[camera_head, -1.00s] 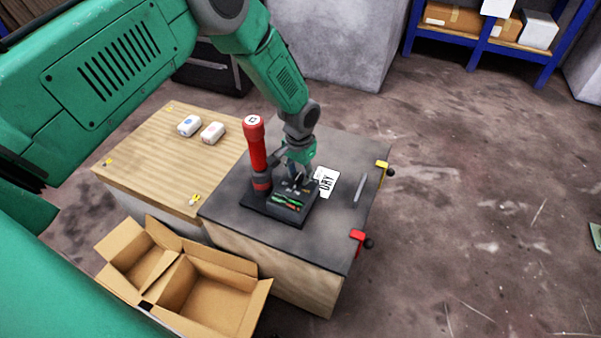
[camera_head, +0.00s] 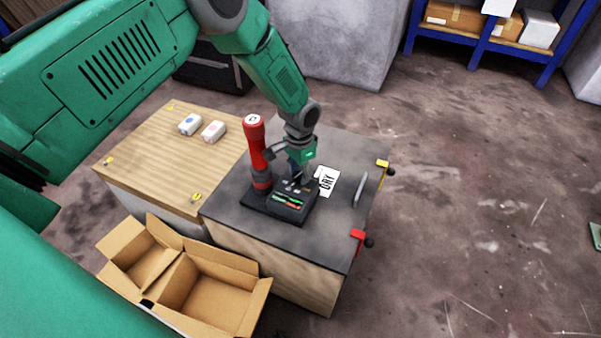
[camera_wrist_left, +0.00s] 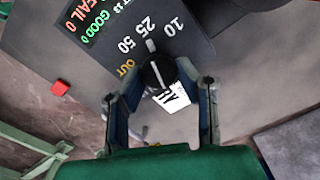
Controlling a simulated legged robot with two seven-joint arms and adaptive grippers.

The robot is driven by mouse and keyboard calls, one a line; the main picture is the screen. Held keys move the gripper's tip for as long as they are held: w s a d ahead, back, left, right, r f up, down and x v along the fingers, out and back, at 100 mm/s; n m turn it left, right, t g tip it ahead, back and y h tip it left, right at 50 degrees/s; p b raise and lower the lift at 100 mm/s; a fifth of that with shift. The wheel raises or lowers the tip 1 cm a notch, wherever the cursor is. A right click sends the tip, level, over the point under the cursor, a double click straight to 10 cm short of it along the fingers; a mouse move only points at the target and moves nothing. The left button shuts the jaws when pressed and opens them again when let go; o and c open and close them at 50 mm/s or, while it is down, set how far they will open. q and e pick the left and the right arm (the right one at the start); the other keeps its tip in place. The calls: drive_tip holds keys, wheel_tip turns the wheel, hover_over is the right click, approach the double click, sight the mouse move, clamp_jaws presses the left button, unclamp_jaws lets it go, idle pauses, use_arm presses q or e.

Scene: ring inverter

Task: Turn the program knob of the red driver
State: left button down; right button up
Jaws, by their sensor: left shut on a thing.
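The red driver (camera_head: 256,150) stands upright at the left of a black control base (camera_head: 252,205) on the dark-topped bench. In the left wrist view the base (camera_wrist_left: 195,45) shows labels 10, 25, 50 and OUT around the black round program knob (camera_wrist_left: 157,73). A white mark near the knob's edge points about at 25. My left gripper (camera_head: 297,178) is over the base, beside the driver. In the wrist view its two fingers (camera_wrist_left: 162,82) are on either side of the knob and shut on it. The knob is hidden in the head view.
A white card marked DRY (camera_head: 327,181) lies beside the base. Red (camera_head: 357,237) and yellow (camera_head: 382,165) clamps sit on the bench's right edge. Two small white boxes (camera_head: 190,124) (camera_head: 213,131) lie on the wooden top. An open carton (camera_head: 215,300) stands in front.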

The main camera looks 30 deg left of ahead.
sight(299, 174)
use_arm(q)
drive_tip(key=c, duration=1.2)
unclamp_jaws()
drive_tip(key=shift+a+r, duration=0.15)
drive_tip(key=shift+r, duration=0.1)
drive_tip(key=shift+f, duration=0.1)
wheel_tip(299, 174, up, 12)
drive_tip(key=shift+f, duration=0.1)
